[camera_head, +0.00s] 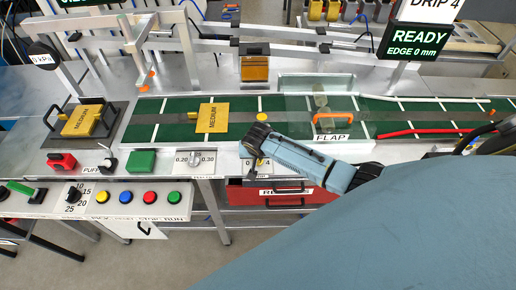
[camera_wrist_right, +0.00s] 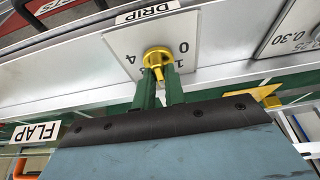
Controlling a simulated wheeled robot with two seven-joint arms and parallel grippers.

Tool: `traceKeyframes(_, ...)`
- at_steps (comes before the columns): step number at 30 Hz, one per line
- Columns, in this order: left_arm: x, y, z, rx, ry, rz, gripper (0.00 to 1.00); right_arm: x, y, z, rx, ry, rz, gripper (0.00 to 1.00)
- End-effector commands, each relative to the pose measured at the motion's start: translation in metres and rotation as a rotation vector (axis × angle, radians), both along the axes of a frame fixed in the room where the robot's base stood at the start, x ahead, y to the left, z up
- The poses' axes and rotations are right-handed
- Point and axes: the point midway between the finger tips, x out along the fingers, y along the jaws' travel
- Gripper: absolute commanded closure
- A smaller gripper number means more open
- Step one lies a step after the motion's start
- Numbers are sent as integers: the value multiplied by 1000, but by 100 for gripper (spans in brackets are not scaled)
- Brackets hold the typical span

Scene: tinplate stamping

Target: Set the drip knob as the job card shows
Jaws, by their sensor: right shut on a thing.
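The yellow drip knob (camera_wrist_right: 157,57) sits on a pale plate (camera_wrist_right: 120,42) labelled DRIP in the wrist view. The figures 0, 1 and 4 show around it, upside down. My right gripper (camera_wrist_right: 160,88) has its two green fingers shut on the knob's near part. The fingers hide part of the dial, and I cannot tell exactly which figure the knob points to. In the head view my right gripper (camera_head: 251,143) is at the bench front, covering most of the knob. A white card reading DRIP 4 (camera_head: 432,6) hangs at the top right. My left gripper is out of view.
A READY, EDGE 0 mm display (camera_head: 418,42) hangs below the card. A green conveyor (camera_head: 180,132) runs behind the knob with a yellow MEDIUM plate (camera_head: 212,118) and an orange FLAP handle (camera_head: 333,118). A 0.20–0.30 dial (camera_head: 195,159) is to the left.

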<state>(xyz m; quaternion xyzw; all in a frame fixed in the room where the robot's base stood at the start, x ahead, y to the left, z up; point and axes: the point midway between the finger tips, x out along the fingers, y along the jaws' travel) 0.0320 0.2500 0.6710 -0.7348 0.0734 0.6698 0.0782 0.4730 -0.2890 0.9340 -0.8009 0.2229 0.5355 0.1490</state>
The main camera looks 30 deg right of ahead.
Motion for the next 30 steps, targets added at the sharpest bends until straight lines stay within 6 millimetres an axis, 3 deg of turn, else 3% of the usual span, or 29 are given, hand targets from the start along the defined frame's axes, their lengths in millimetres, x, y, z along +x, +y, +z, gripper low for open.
traceKeyframes(13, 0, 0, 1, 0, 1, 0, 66, 1, -1, 1, -1, -3, -9, 100)
traceKeyframes(14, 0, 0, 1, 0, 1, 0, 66, 1, -1, 1, -2, -3, -8, 84)
traceKeyframes(18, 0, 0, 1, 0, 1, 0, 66, 1, -1, 1, -1, -2, -8, 66)
traceKeyframes(30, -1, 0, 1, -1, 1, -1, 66, -1, 1, 5, 0, -1, -6, 66)
